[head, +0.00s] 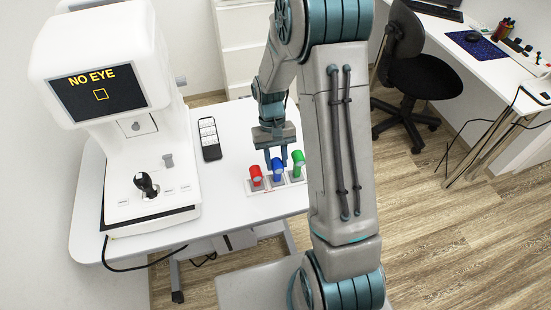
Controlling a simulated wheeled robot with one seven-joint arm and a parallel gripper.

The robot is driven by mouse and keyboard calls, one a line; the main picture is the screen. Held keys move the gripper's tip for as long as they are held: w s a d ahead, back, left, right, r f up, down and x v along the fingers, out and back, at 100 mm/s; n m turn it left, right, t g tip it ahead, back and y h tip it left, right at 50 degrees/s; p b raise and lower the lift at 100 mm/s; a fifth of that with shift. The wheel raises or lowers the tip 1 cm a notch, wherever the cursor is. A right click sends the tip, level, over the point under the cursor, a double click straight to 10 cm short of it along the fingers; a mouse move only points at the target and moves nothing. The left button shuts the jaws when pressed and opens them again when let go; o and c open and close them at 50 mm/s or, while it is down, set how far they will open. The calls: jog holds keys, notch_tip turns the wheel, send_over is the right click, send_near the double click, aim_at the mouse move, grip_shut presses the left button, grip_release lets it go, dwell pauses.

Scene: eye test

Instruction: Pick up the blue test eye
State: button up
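The blue test eye (278,169) stands in the middle of a row on a small holder (262,191) on the white table. The red test eye (256,174) is to its left and the green test eye (298,158) to its right. My gripper (276,164) points down over the blue eye. Its two fingers are apart, with a gap between them, and their tips are beside the top of the blue eye. Whether they touch it is too small to tell.
A white eye-testing machine (150,55) with a joystick (146,184) and a "NO EYE" screen (98,93) stands at left on the table (225,212). A black remote-like device (210,139) lies between it and the holder. A black chair (420,65) and desk are at right.

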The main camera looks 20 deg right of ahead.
jog(key=shift+r, duration=0.15)
jog(key=shift+r+p, duration=1.5)
jog(key=shift+r, duration=0.35)
